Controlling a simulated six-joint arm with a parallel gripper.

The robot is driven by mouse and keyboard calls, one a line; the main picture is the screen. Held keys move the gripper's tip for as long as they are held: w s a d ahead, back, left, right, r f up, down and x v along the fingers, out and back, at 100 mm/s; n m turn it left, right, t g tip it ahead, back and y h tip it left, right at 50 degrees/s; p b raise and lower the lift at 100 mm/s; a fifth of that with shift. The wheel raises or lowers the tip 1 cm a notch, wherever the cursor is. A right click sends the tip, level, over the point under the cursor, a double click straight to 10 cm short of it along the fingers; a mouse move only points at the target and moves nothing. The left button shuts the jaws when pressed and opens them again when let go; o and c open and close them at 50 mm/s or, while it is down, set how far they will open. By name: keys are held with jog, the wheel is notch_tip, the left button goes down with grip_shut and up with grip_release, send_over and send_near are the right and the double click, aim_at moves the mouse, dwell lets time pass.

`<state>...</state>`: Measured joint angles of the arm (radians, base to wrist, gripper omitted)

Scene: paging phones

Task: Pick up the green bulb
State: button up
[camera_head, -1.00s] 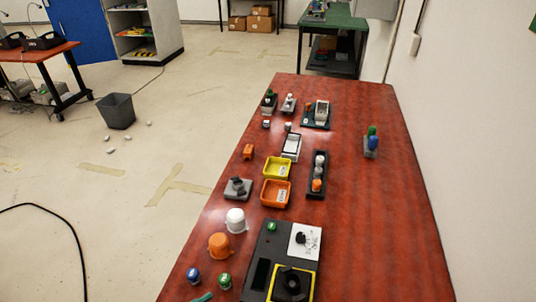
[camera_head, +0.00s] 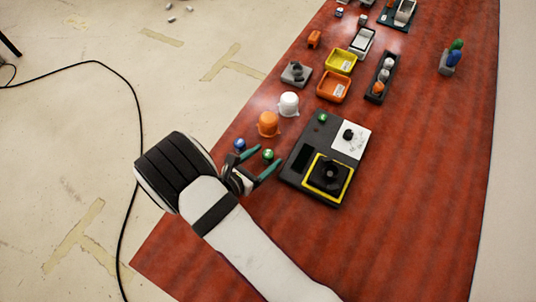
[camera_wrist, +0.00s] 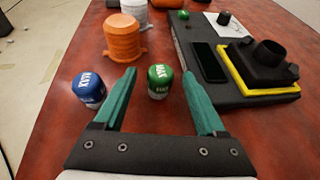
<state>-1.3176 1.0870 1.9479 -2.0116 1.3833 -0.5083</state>
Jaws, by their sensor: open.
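The green bulb (camera_head: 267,155) stands on the red table beside the black device box. In the wrist view the green bulb (camera_wrist: 159,80) is upright, with white lettering, and lies between the lines of my two fingers. My gripper (camera_head: 259,162) is open, its green fingers on either side of the bulb; in the wrist view my gripper (camera_wrist: 160,82) shows no visible contact with it. A blue bulb (camera_wrist: 88,90) stands just outside the left finger; it also shows in the head view (camera_head: 239,145).
The black device box (camera_head: 300,180), with a yellow-framed dial (camera_head: 328,177), stands close right of my gripper. An orange dome (camera_wrist: 123,36) and a white dome (camera_head: 288,103) stand beyond. Orange (camera_head: 334,99) and yellow (camera_head: 341,71) trays are farther back.

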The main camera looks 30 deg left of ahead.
grip_shut()
dwell(0.3)
